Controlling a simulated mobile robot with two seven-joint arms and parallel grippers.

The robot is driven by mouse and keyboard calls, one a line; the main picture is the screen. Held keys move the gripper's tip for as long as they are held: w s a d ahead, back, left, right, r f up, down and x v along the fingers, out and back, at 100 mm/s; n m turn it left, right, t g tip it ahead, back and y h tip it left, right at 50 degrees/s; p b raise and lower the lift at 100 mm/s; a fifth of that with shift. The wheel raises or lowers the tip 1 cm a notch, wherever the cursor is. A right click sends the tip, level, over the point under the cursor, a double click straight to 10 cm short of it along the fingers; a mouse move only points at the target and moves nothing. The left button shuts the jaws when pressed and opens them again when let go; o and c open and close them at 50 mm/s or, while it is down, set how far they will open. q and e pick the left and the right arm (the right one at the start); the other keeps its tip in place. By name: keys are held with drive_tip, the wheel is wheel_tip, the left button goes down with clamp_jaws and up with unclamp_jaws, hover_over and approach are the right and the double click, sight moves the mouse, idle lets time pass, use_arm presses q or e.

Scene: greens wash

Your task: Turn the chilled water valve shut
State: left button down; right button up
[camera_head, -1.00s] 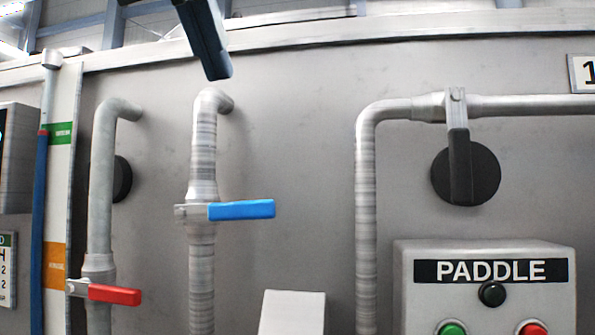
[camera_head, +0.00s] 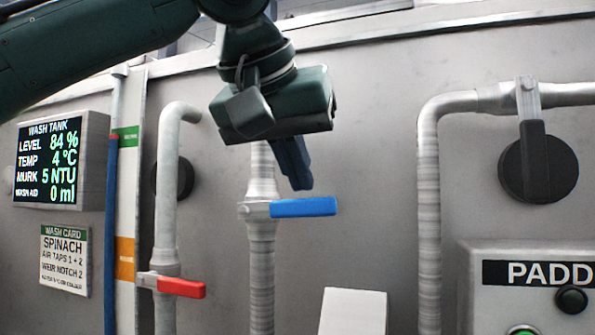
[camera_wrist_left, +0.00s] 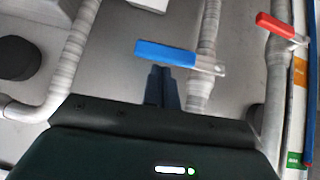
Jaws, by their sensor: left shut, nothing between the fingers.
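The blue valve lever (camera_head: 304,207) sits on a vertical grey pipe (camera_head: 262,270) and points to the right, crosswise to the pipe. It also shows in the left wrist view (camera_wrist_left: 165,53), pointing left there. I see no label naming it as the chilled water valve. My left gripper (camera_head: 300,187) is shut and empty, its fingers pointing down just above the lever's middle. In the left wrist view its fingertips (camera_wrist_left: 161,68) lie right at the lever's edge; I cannot tell whether they touch it. The left hand hides the upper part of the pipe. My right gripper is not in view.
A red lever (camera_head: 180,286) sits on the pipe to the left. A black-handled valve (camera_head: 535,150) is at right, above the paddle control box (camera_head: 470,290). A wash tank display (camera_head: 95,150) reads 84 %, 4 °C. A pale box (camera_head: 353,312) stands below the lever.

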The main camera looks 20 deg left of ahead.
use_arm(q)
drive_tip(key=shift+f, duration=0.2)
drive_tip(key=shift+d+f+b, duration=0.25)
drive_tip(key=shift+f+b, duration=0.35)
drive_tip(key=shift+f, duration=0.25)
drive_tip(key=shift+s, duration=0.1)
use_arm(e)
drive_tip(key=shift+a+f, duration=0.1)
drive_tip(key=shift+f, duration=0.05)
use_arm(q)
drive_tip(key=shift+f, duration=0.1)
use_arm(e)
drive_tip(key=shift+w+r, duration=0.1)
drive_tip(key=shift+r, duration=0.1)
